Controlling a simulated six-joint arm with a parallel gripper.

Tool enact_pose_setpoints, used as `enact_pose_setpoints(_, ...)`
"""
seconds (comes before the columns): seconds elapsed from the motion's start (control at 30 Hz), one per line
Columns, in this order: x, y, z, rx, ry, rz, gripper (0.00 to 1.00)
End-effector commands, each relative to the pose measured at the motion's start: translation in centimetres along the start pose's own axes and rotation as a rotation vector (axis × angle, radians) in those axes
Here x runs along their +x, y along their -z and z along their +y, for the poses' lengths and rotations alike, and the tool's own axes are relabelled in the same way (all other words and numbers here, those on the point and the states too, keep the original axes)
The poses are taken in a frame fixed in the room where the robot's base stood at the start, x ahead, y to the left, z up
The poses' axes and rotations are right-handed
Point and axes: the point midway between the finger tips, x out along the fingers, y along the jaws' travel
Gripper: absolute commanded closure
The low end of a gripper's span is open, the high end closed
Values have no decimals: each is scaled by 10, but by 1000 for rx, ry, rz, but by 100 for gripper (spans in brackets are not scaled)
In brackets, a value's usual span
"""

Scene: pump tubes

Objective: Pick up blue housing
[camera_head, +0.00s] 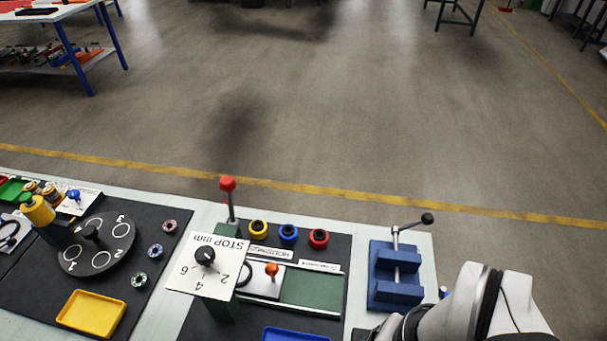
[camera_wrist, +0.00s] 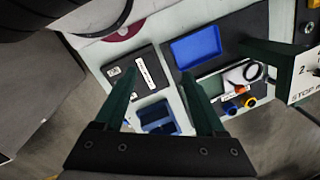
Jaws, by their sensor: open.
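The blue housing (camera_head: 288,232) is a small ring-shaped part. It stands on the dark mat between the yellow housing (camera_head: 258,228) and the red housing (camera_head: 319,238), behind the HOUSINGS label. My gripper (camera_wrist: 158,73) is open and empty in the wrist view, its two green fingers wide apart. The small coloured housings show to the right of its right finger, partly hard to make out. My gripper is apart from the blue housing. In the head view my arm is at the lower right and the fingers are out of the picture.
A lever with a red ball (camera_head: 227,184) and a white STOP dial plate (camera_head: 206,266) stand left of the housings. A blue vise (camera_head: 396,272) stands to their right. A yellow tray (camera_head: 91,313) and a black turntable (camera_head: 96,244) are farther left. A blue tray (camera_wrist: 197,46) also shows.

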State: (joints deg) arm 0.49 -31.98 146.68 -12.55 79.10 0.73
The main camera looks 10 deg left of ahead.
Motion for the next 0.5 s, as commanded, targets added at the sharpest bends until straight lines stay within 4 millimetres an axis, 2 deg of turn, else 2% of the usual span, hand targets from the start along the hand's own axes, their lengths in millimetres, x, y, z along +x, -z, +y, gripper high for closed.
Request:
enact_pose_setpoints(0.03, 0, 0, 0, 0, 0, 0, 17)
enact_pose_setpoints(0.1, 0, 0, 0, 0, 0, 0, 6)
enact_pose_setpoints(0.37, -1, 1, -1, 3, 0, 0, 6)
enact_pose_setpoints(0.47, -15, 23, -18, 68, -12, -1, 6)
enact_pose_setpoints(0.5, -25, 42, -35, 127, -24, 1, 6)
